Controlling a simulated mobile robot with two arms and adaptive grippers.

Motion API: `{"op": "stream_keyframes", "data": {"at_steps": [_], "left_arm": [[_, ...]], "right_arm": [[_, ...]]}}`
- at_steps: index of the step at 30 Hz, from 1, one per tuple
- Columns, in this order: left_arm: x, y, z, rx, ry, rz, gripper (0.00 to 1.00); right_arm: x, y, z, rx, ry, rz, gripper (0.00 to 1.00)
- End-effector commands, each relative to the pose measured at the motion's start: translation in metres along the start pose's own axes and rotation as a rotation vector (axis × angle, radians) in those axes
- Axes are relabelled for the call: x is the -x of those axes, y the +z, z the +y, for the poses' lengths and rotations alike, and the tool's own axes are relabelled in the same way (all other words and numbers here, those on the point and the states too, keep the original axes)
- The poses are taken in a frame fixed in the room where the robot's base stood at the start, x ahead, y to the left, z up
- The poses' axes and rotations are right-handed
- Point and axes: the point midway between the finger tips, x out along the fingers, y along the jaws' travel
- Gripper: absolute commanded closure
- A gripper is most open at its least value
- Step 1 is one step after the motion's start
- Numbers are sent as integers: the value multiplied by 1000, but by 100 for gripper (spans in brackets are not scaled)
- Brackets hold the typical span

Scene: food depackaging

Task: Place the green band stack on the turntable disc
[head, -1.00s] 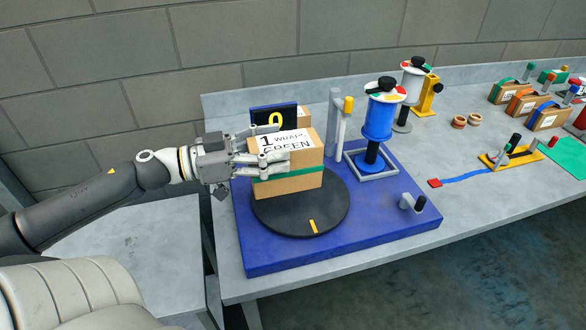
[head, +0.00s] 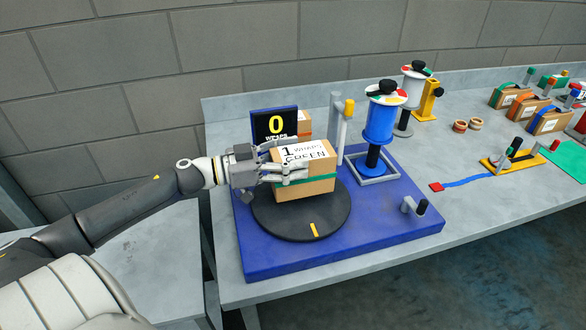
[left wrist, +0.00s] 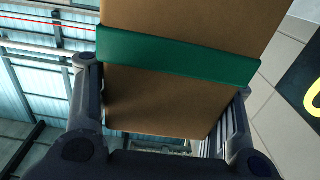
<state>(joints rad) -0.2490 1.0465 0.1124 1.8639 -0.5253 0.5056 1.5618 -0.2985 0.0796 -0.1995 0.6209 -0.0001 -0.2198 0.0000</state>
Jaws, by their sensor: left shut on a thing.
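The green band stack (head: 305,182) is a cardboard box with a green band and a label reading "1 wraps green". My left gripper (head: 283,170) is shut on it from the left, fingers over its sides. In the left wrist view the green-banded box (left wrist: 165,115) fills the space between the fingers. The turntable disc (head: 300,225) is black with a yellow mark at its front edge. The box is over the back part of the disc, low down; I cannot tell whether its underside touches. My right gripper is not in view.
The disc sits on a blue base (head: 390,235). Behind stands a display (head: 272,124) reading 0, with a post (head: 340,120) and a blue film spool (head: 379,120) to the right. A small crank (head: 414,206) is at the base's right. Banded boxes (head: 548,120) stand far right.

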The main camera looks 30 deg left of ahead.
Motion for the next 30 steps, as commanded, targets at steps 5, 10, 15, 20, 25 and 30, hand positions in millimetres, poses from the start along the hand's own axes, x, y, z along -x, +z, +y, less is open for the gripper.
{"op": "stream_keyframes", "data": {"at_steps": [5,10,15,20,25,30], "left_arm": [[-3,12,-2,4,-1,4,77],[-3,28,-2,2,1,4,77],[-3,33,-2,0,2,2,77],[-3,33,-2,0,2,2,77],[-3,35,-1,1,2,0,27],[-3,35,-1,1,2,0,16]], "right_arm": [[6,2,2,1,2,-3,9],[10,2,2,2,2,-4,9],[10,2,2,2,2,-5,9],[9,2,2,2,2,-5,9],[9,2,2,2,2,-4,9],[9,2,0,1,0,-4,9]]}}
